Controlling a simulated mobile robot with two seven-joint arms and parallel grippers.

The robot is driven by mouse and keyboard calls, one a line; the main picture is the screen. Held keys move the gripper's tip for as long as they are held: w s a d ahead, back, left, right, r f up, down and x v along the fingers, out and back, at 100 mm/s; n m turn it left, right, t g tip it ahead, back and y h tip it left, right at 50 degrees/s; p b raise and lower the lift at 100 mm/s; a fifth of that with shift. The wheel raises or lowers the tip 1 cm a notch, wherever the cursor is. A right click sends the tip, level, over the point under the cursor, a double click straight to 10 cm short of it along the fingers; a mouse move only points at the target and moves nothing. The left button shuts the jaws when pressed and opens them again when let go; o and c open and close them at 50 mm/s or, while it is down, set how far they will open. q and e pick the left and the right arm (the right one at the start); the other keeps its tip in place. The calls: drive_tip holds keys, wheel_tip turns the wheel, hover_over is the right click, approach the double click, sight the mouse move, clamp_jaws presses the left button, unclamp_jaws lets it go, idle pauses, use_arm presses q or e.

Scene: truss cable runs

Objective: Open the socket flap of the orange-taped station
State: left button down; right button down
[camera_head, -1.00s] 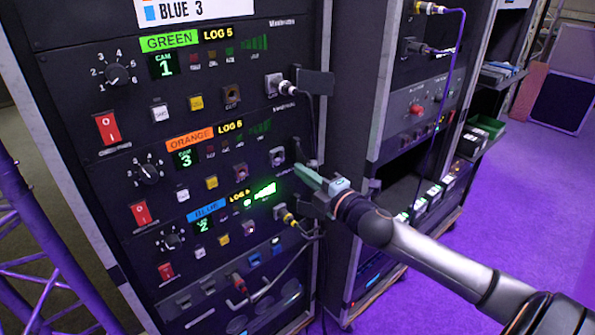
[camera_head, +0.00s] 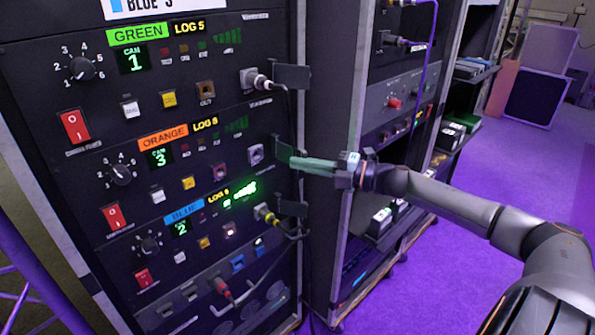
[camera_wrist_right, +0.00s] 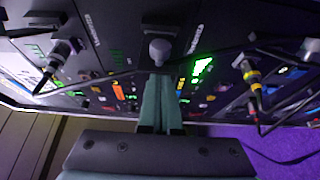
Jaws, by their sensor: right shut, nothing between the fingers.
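The orange-taped station (camera_head: 162,140) is the middle row of the rack panel, with its socket (camera_head: 255,154) uncovered at its right end. Its dark socket flap (camera_head: 284,150) stands swung out to the right of the socket. My right gripper (camera_head: 294,162) is shut and empty, its green fingers pointing left with the tips at the flap; I cannot tell whether they touch it. In the right wrist view the shut fingers (camera_wrist_right: 160,100) point toward a round grey socket (camera_wrist_right: 160,48). My left gripper is not in view.
The green station's flap (camera_head: 291,76) and the blue station's flap (camera_head: 291,207) also stand open, with cabled plugs (camera_head: 255,80) and (camera_head: 264,212) in their sockets. A second rack (camera_head: 400,110) stands to the right. Purple floor (camera_head: 480,190) is clear beyond.

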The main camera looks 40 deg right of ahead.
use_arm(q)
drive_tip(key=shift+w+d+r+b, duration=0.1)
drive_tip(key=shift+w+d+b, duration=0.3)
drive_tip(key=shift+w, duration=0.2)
use_arm(e)
drive_tip(key=shift+w+d+y, duration=0.2)
drive_tip(key=shift+d+y, duration=0.1)
drive_tip(key=shift+d, duration=0.9)
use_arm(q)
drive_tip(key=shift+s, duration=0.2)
